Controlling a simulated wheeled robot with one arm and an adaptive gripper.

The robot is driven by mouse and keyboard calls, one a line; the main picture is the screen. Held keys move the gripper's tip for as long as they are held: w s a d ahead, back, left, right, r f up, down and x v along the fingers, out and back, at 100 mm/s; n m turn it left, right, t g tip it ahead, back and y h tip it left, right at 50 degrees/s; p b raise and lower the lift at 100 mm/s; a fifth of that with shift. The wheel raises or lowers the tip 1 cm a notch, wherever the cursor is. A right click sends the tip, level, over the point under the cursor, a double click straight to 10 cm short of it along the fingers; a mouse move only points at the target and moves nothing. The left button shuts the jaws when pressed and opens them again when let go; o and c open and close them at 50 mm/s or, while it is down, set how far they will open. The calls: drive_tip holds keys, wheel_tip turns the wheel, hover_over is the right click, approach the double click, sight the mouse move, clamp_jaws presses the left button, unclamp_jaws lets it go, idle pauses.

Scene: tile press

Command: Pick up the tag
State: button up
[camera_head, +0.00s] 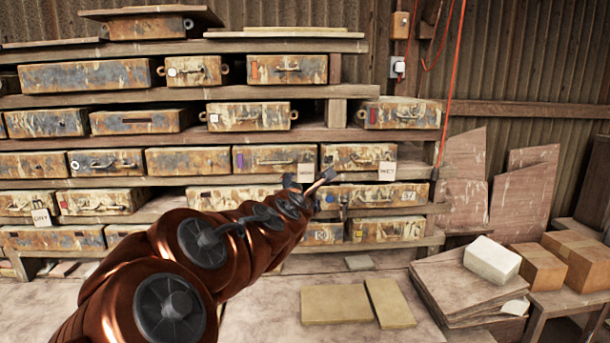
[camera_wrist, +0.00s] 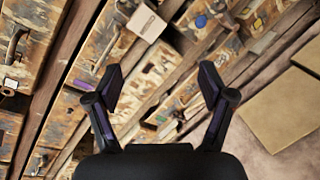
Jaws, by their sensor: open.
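Small pale tags with dark lettering show on the rack of drawers in the head view. One tag (camera_head: 387,171) reads "WET" and hangs at a drawer front right of my gripper (camera_head: 309,184). A second tag (camera_head: 305,172) is just behind the gripper, its lettering too small to read surely. A third tag (camera_head: 41,217) is at the far left. In the wrist view one pale tag (camera_wrist: 146,23) lies beyond the fingertips, near the top; which of them it is I cannot tell. My gripper (camera_wrist: 160,84) is open, with nothing between its fingers.
Worn, paint-flaked drawers (camera_head: 83,75) fill the wooden shelves (camera_head: 300,46) closely around the gripper. Two tan slabs (camera_head: 335,304) lie below on the bench. A white block (camera_head: 491,260) and brown blocks (camera_head: 538,267) stand at the right. A red cord (camera_head: 451,85) hangs right of the shelves.

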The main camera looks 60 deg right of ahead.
sight(306, 169)
drive_tip(key=w+d+n+t, duration=0.1)
drive_tip(key=d+n, duration=0.2)
drive_tip(key=w+d+n+t, duration=0.1)
drive_tip(key=w+d+n, duration=0.1)
drive_tip(key=n, duration=0.2)
drive_tip(key=w+d+r+n+t+p, duration=0.1)
drive_tip(key=d+n+t, duration=0.1)
drive_tip(key=d+n, duration=0.1)
drive_tip(key=shift+w+d+n+y, duration=0.3)
drive_tip(key=shift+w+n, duration=0.05)
drive_tip(key=shift+n, duration=0.35)
drive_tip(key=shift+w+d+f+p, duration=0.1)
drive_tip(key=shift+w+d+p, duration=0.2)
drive_tip(key=shift+d, duration=0.25)
drive_tip(key=shift+w+d+p, duration=0.15)
drive_tip(key=shift+d+p, duration=0.2)
drive_tip(key=shift+d, duration=0.2)
drive_tip(key=shift+x, duration=1.05)
drive_tip(key=c, duration=1)
